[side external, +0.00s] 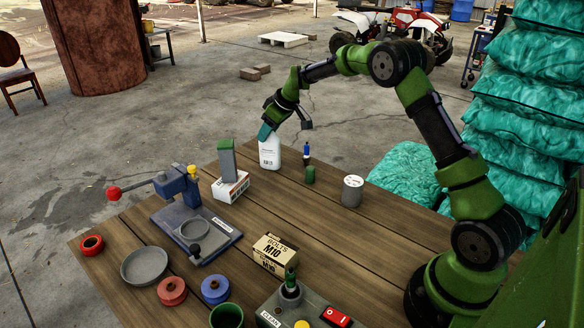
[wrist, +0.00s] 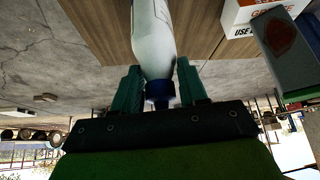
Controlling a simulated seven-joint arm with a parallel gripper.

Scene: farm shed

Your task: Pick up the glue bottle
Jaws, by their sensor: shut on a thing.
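The glue bottle (side external: 269,154) is white and upright at the far edge of the wooden table in the side view; I cannot tell whether its base touches the table. My gripper (side external: 267,133) comes down on its top from above. In the wrist view the white bottle (wrist: 152,40), with its dark blue cap (wrist: 158,90), lies between the two green fingers. My gripper (wrist: 160,85) is shut on it near the shoulder and cap. The cap is hidden in the side view.
A white box (side external: 230,187) with a grey-green block (side external: 226,157) on it stands left of the bottle. A small blue-topped bottle (side external: 306,154), a green cylinder (side external: 310,174) and a grey can (side external: 352,191) stand to its right. A blue vise-like tool (side external: 180,193) is nearer left.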

